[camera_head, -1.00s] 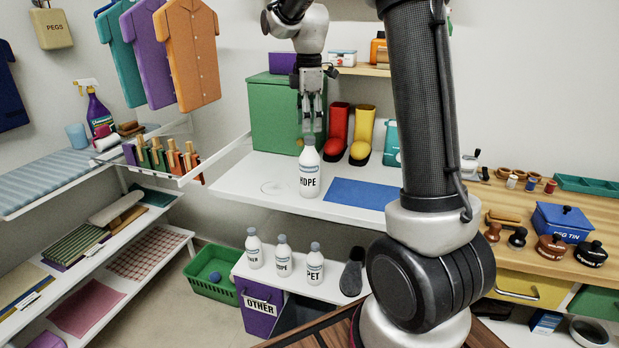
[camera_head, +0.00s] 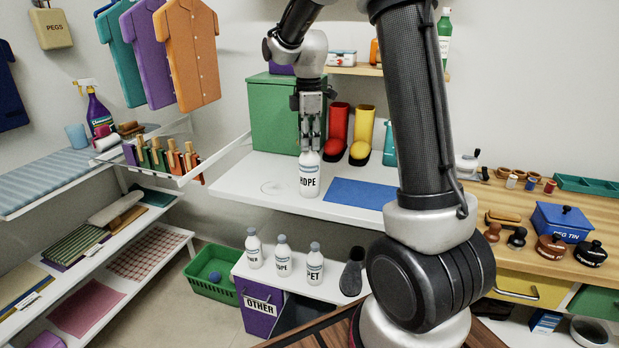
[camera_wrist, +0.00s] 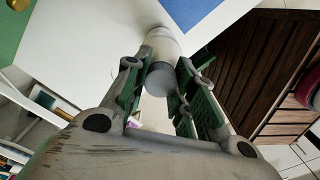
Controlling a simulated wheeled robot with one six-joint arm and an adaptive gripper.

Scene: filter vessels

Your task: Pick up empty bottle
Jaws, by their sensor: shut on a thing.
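A white bottle labelled HDPE (camera_head: 309,180) stands upright on the white shelf (camera_head: 240,180), in front of the green box. My gripper (camera_head: 310,146) points down from above and is shut on the bottle's top. In the wrist view the bottle (camera_wrist: 163,50) extends away from between the fingers (camera_wrist: 160,82), its grey cap (camera_wrist: 160,80) between them. The fingers hide part of the cap in the head view. Whether the bottle is empty cannot be seen.
A blue mat (camera_head: 357,193) lies right of the bottle. Red (camera_head: 338,130) and yellow boots (camera_head: 362,135) stand behind it, beside a green box (camera_head: 275,112). Three smaller labelled bottles (camera_head: 283,257) stand on the lower shelf.

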